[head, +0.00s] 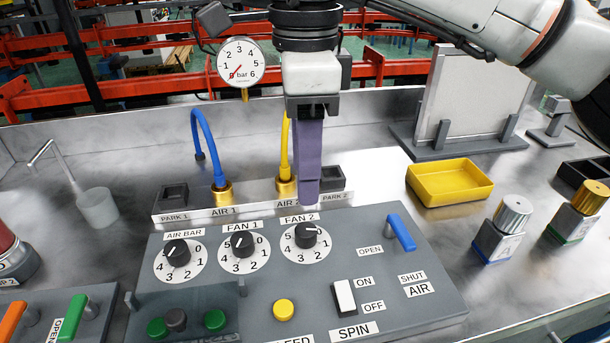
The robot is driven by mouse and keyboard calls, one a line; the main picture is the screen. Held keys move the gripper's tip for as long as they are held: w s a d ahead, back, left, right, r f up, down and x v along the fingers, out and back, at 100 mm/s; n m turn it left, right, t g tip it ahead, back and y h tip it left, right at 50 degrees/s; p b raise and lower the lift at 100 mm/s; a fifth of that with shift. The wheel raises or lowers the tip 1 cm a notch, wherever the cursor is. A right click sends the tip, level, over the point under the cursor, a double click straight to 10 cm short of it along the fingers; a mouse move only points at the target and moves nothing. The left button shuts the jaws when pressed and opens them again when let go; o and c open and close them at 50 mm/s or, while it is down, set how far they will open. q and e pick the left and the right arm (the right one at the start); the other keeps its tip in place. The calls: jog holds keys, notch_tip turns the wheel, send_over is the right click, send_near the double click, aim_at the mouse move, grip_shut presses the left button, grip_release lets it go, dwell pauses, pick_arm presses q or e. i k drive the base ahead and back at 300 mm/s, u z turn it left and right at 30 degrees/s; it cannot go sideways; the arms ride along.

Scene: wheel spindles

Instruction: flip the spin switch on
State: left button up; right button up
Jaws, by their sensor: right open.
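The spin switch (345,296) is a white rocker in a dark frame on the grey control panel (425,290). The ON label (364,281) is beside its upper end and the OFF label (373,306) beside its lower end. The SPIN label (354,331) is below it. I cannot tell which way the rocker is tipped. My right gripper (308,196) points down with purple-grey fingers seen nearly edge-on, so the gap between them is hidden. It is open and apart from the switch, farther back, near the panel's rear edge. My left gripper is not in view.
Three dial knobs, including FAN 2 (306,234), stand behind the switch. A blue lever (401,231) rises at right and a yellow button (283,309) sits left. Air hoses (205,140) and a pressure gauge (240,63) are behind. A yellow tray (449,181) lies right.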

aim_at(346, 301)
jog(key=k, duration=1)
